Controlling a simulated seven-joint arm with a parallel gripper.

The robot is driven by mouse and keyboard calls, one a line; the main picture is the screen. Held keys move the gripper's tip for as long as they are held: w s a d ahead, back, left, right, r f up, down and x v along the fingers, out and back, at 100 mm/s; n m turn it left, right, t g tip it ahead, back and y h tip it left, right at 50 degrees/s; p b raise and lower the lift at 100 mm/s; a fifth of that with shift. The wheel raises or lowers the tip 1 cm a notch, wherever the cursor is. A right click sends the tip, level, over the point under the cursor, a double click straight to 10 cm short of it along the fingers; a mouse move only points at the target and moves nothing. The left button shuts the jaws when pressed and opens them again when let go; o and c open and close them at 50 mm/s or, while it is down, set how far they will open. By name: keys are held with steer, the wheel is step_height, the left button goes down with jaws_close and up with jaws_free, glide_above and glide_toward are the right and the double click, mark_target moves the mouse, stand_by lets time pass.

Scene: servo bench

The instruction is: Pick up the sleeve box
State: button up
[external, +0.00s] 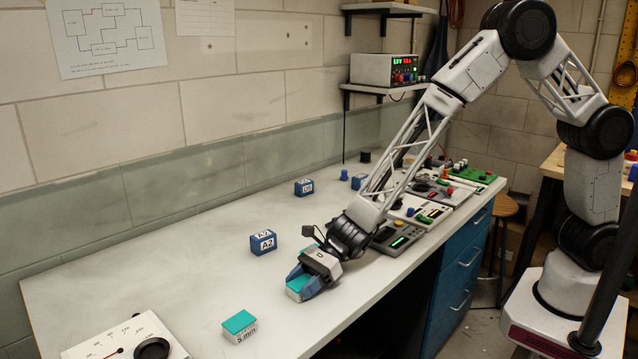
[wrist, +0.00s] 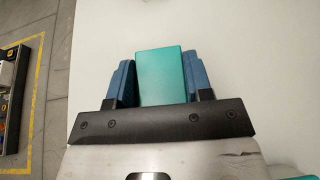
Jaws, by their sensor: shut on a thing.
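A teal-topped box (external: 299,284) sits between the blue fingers of my gripper (external: 304,282), low over the front part of the bench; I cannot tell whether it touches the surface. In the wrist view the teal box (wrist: 166,76) fills the space between both fingers of my gripper (wrist: 162,80), which is shut on it. Its label is hidden. A second teal-topped box (external: 239,322), white-sided and marked "5 mm", stands apart on the bench to the lower left. A teal corner (wrist: 302,178) shows at the lower right of the wrist view.
A blue A2 block (external: 263,243) stands behind my gripper, and another blue labelled block (external: 304,187) farther back. A dial panel (external: 125,340) lies at the front left. Several devices (external: 440,190) line the right end. The bench's left part (external: 130,270) is clear.

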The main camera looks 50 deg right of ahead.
mark_target(301, 282)
steer(key=shift+r, duration=0.1)
steer(key=shift+r, duration=0.7)
step_height(301, 282, up, 2)
steer(key=s+d, duration=0.3)
steer(key=d, duration=0.1)
steer(key=s+d+r, duration=0.1)
steer(key=s+d, duration=0.2)
steer(key=d, duration=0.1)
steer(key=s+d, duration=0.4)
steer(key=shift+d+r, duration=0.2)
steer(key=shift+d, duration=0.1)
steer(key=shift+w, duration=0.15)
